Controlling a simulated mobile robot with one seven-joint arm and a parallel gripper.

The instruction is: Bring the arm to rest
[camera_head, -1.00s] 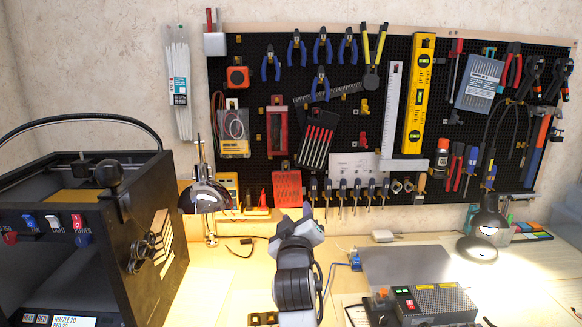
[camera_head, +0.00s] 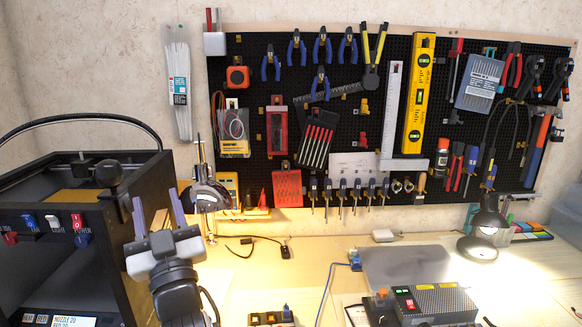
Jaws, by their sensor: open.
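My gripper (camera_head: 158,208) is at the lower left of the head view, above the desk and in front of the black 3D printer's right side. Its two purple-grey fingers point up and stand apart, with nothing between them. My arm (camera_head: 178,295) comes up from the bottom edge below it. The gripper overlaps the printer's side panel in the picture; I cannot tell how close the two are.
The black printer (camera_head: 60,280) fills the left. A desk lamp (camera_head: 210,195) stands just right of my gripper. The pegboard (camera_head: 300,75) with tools hangs behind. A grey box with buttons (camera_head: 440,303) and a second lamp (camera_head: 487,220) are at right.

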